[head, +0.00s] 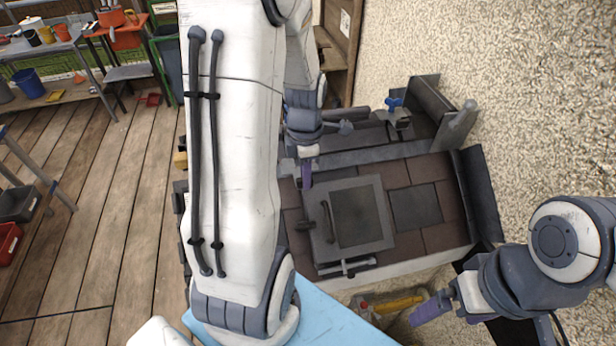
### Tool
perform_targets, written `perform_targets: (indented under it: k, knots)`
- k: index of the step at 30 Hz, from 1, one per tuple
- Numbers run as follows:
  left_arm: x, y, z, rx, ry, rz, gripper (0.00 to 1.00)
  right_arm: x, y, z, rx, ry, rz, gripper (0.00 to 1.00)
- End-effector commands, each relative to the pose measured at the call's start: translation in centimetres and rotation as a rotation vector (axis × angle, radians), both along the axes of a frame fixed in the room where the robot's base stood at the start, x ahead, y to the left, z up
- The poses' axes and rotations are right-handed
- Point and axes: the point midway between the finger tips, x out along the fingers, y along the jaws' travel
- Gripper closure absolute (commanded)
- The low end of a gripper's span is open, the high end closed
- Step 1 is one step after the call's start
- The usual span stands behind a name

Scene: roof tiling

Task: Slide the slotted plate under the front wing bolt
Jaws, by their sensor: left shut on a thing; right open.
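My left gripper (305,172) points down at the left end of a long grey bar (375,153) above the roof tiles. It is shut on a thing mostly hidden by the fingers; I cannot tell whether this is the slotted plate. A blue wing bolt (395,103) stands on a small block behind the bar, to the right of the gripper and apart from it. No other wing bolt can be made out; my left arm covers the area to the left. My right gripper (432,308) is open and empty, in front of the roof at lower right.
A square hatch with a handle (324,222) lies on the brown roof tiles (428,168), beside a dark flat tile (416,206). A grey post (457,130) stands at the roof's right side by the rough wall. A yellow tool (398,304) lies below the front edge.

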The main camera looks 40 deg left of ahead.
Motion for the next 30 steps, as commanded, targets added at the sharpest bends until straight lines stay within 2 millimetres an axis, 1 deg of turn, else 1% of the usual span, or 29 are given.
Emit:
perform_targets:
  k: [6,30]
  knots:
    - [1.2,1.5,0.0,0.001,-0.001,0.0,1.0,0.0,0.0,0.1,0.0,0.0,0.0,0.05]
    - [5.3,6.4,0.0,0.0,0.0,0.001,1.0,0.0,0.0,0.7,0.0,0.0,0.001,0.05]
